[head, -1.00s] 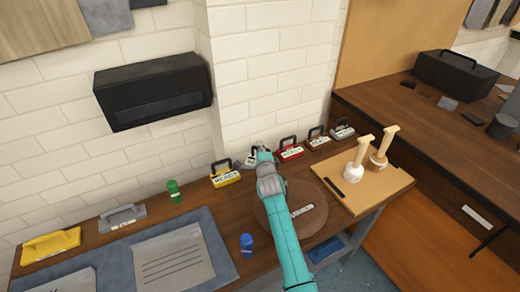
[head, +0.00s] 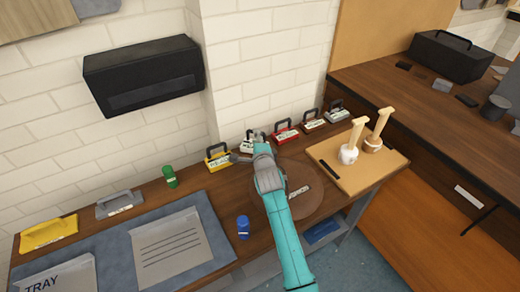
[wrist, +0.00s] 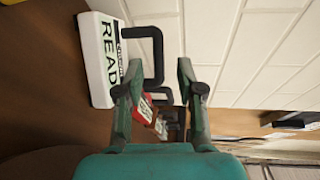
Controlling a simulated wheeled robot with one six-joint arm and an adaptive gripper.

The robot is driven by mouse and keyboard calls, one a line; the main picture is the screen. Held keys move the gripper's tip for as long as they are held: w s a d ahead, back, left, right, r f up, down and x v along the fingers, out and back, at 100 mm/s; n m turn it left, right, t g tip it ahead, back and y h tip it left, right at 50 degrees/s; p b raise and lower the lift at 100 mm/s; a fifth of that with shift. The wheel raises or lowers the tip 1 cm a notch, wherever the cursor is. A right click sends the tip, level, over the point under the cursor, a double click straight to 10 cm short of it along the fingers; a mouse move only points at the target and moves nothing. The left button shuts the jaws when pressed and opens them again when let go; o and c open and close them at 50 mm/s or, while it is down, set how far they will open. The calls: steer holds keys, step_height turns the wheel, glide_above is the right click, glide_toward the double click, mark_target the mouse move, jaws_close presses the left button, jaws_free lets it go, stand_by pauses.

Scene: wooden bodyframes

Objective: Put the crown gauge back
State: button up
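I cannot tell for sure which item is the crown gauge. A white block (head: 250,141) with a black handle and a label reading "READ..." stands in the row along the wall. In the wrist view this white block (wrist: 100,58) fills the upper left, its handle reaching towards my fingers. Its smaller label text is not clear. My gripper (head: 255,150) is right at this block; it also shows in the wrist view (wrist: 158,85) with its two fingers apart and nothing held between them. Whether a finger touches the handle I cannot tell.
Yellow (head: 218,159), red (head: 287,134), brown (head: 314,122) and grey (head: 336,115) handled blocks stand in the row. A round brown disc (head: 312,205) lies under my arm. A wooden board (head: 375,170) holds two handled tools.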

steer(key=v, duration=0.7)
steer(key=shift+s, duration=0.1)
stand_by(0.4)
